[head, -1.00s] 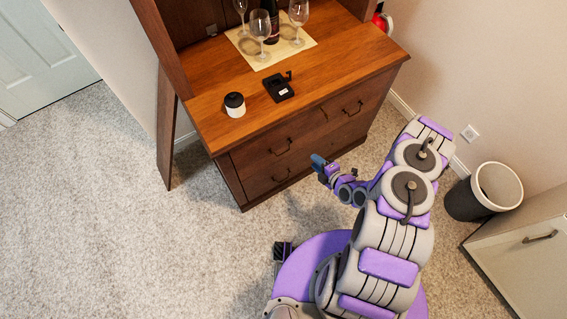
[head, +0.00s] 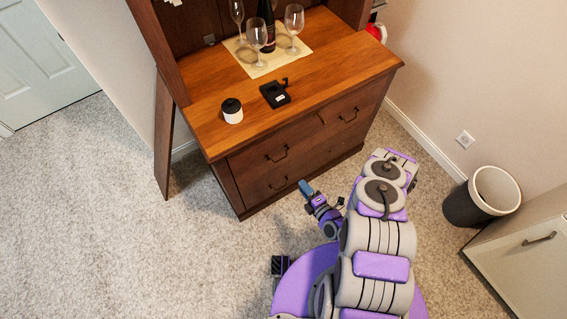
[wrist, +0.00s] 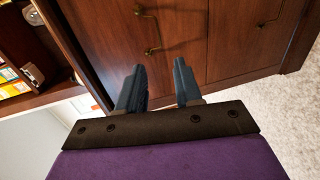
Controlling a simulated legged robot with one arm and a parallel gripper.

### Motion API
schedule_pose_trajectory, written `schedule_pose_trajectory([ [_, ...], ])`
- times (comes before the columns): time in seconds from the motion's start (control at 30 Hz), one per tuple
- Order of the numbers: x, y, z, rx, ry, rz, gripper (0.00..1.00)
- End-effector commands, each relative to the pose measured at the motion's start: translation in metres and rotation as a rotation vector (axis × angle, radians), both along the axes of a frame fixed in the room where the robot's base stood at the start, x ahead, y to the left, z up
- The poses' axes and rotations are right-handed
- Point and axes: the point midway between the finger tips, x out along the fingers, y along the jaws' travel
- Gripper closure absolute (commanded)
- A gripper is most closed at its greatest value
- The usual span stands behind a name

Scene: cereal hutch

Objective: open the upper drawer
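The upper drawer (head: 259,157) is the top dark-wood front of the hutch and looks closed. Its bar handle (head: 277,153) is dark metal. In the wrist view, turned on its side, the upper drawer (wrist: 184,28) fills the middle, with its handle (wrist: 155,30) beyond my fingertips. The lower drawer (wrist: 238,45) lies to its right there; its handle (head: 278,184) is below in the head view. My gripper (head: 305,186) is in front of the hutch, right of the lower handle in the picture. In the wrist view my gripper (wrist: 158,76) is open and empty, apart from the handle.
On the hutch top (head: 200,98) are a white jar with black lid (head: 232,111), a black device (head: 275,95), glasses and a bottle (head: 267,32) on a mat. A bin (head: 483,197) and pale cabinet (head: 515,255) stand at right. Carpet at left is clear.

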Motion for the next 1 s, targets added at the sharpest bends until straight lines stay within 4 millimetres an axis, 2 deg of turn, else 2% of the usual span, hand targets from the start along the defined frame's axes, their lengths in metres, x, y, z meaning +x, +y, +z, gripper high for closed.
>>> schedule_pose_trajectory([
  [0.2,0.010,0.010,0.000,0.001,-0.005,0.005,0.65],
  [0.8,0.101,0.070,-0.022,0.001,-0.008,0.005,0.65],
  [1.0,0.120,0.082,-0.028,0.002,-0.005,0.001,0.65],
])
